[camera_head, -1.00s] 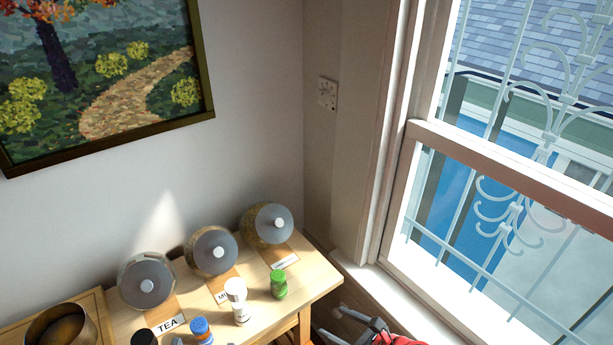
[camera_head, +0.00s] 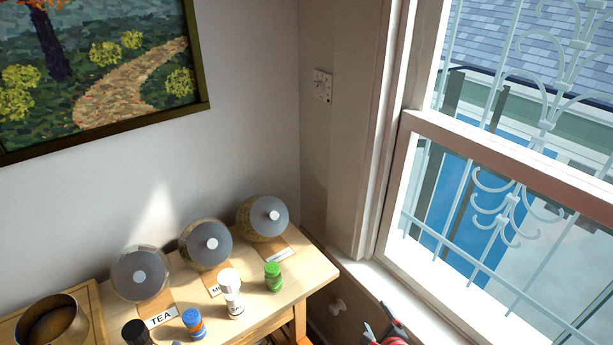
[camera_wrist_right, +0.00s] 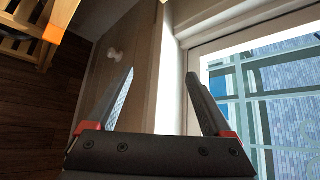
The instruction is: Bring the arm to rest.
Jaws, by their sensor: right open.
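My right gripper (camera_head: 385,334) shows at the bottom edge of the head view, to the right of the wooden table and below the window sill. In the right wrist view my right gripper (camera_wrist_right: 165,88) has its two fingers wide apart with nothing between them. Beyond the fingers are the wall panel and the window frame. My left gripper is in neither view.
A wooden table (camera_head: 262,322) holds several jars with grey lids, such as one jar (camera_head: 262,222), a green-capped bottle (camera_head: 273,278), a white bottle (camera_head: 231,292) and a brass bowl (camera_head: 52,326). A barred window (camera_head: 500,180) is at the right. A white knob (camera_head: 338,307) sits low by the wall.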

